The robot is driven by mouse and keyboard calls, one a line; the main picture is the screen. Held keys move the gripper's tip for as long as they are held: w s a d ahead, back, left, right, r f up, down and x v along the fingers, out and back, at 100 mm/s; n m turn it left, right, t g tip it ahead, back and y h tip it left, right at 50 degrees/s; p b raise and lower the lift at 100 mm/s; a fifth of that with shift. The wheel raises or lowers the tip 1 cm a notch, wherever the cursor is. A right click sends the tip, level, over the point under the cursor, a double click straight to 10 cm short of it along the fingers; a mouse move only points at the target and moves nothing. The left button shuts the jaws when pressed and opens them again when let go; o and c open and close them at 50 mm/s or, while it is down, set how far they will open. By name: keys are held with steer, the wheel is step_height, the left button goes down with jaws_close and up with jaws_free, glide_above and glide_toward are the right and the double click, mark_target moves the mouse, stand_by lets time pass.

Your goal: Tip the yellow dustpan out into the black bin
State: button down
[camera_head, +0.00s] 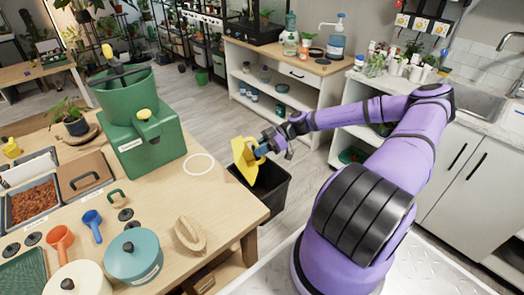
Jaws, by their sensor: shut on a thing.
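The yellow dustpan (243,158) is steeply tilted above the black bin (271,189), over its left rim. My gripper (265,150) is shut on the dustpan, at a blue part beside its yellow pan. The bin stands on the floor just right of the wooden table. Its inside is dark, and I cannot tell what lies in it. I cannot see whether anything remains in the dustpan.
The wooden table (215,215) on the left carries a green machine (143,140), a teal pot (133,256), a brush (190,234) and scoops. A white-outlined circle (199,164) near the bin is empty. Counters stand behind and right.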

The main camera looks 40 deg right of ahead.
mark_target(234, 144)
steer(key=shift+w+a+r+g+h, duration=0.3)
steer(key=shift+a+h, duration=0.15)
steer(key=shift+h, duration=0.25)
steer(key=shift+w+a+r+g+h, duration=0.15)
steer(key=shift+a+g+h, duration=0.2)
steer(key=shift+h, duration=0.35)
steer(key=shift+w+a+r+g+h, duration=0.25)
steer(key=shift+a+h, duration=0.25)
steer(key=shift+h, duration=0.2)
steer(key=shift+w+a+m+g+h, duration=0.15)
steer(key=shift+w+a+g+h, duration=0.15)
steer(key=shift+a+h, duration=0.25)
steer(key=shift+w+a+m+g+h, duration=0.2)
steer(key=shift+a+g+h, duration=0.15)
steer(key=shift+h, duration=0.45)
steer(key=shift+w+a+m+g+h, duration=0.15)
steer(key=shift+w+a+g+h, duration=0.1)
steer(key=shift+a+h, duration=0.3)
steer(key=shift+w+a+r+m+g+h, duration=0.15)
steer(key=shift+a+r+g+h, duration=0.15)
steer(key=shift+h, duration=0.4)
steer(key=shift+w+a+r+m+g+h, duration=0.1)
steer(key=shift+w+a+r+g+h, duration=0.2)
steer(key=shift+h, duration=0.4)
steer(key=shift+w+a+r+m+g+h, duration=0.1)
steer(key=shift+a+g+h, duration=0.3)
steer(key=shift+h, duration=0.3)
steer(key=shift+a, duration=0.1)
